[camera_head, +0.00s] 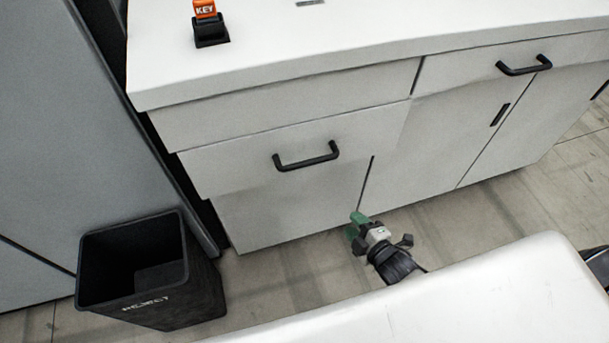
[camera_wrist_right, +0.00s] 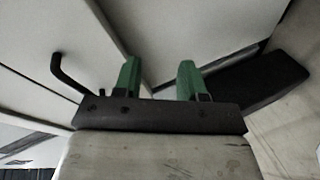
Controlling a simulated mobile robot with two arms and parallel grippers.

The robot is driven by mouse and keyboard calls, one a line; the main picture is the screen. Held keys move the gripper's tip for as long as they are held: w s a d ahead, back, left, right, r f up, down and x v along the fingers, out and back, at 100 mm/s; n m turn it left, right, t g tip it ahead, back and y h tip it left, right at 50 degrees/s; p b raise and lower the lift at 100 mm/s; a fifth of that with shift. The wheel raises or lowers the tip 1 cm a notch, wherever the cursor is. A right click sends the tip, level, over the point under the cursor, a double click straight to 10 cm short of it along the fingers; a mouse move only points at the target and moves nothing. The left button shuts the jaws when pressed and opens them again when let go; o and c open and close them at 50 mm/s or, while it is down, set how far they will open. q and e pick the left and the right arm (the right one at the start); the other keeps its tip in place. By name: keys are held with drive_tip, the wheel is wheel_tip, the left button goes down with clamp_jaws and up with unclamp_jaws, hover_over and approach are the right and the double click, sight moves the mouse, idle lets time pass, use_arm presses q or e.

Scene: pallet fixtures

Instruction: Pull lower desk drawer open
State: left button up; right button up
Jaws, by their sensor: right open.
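The white desk (camera_head: 255,225) has a lower drawer (camera_head: 235,165) with a black bar handle (camera_head: 306,158) at its left side. I cannot tell for sure whether the drawer is fully shut. My right gripper (camera_head: 357,222) has green fingertips and appears below and to the right of that handle, apart from it. In the right wrist view the open green fingers of this gripper (camera_wrist_right: 158,82) have nothing between them. A black handle (camera_wrist_right: 70,75) shows left of the fingers there, outside them. My left gripper is not in view.
A black bin marked REJECT (camera_head: 170,303) stands on the floor left of the desk. An orange KEY tag on a black holder (camera_head: 209,27) sits on the desktop. Another drawer handle (camera_head: 524,66) is at the upper right. Floor (camera_head: 275,285) is clear between the bin and my gripper.

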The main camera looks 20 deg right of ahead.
sight(310, 160)
drive_tip(key=w+a+r+n+t+y+b, duration=0.1)
drive_tip(key=a+r+n+t+y, duration=0.1)
drive_tip(key=r+n, duration=0.35)
drive_tip(key=w+a+r+n+t+y+b, duration=0.1)
drive_tip(key=a+r+n+t+y+b, duration=0.15)
drive_tip(key=r, duration=0.55)
drive_tip(key=shift+g, duration=0.25)
drive_tip(key=p+x, duration=0.1)
drive_tip(key=x, duration=1)
drive_tip(key=shift+s, duration=0.1)
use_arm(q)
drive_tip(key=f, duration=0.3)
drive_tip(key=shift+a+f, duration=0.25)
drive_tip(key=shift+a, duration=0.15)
use_arm(e)
drive_tip(key=shift+r, duration=0.1)
clamp_jaws()
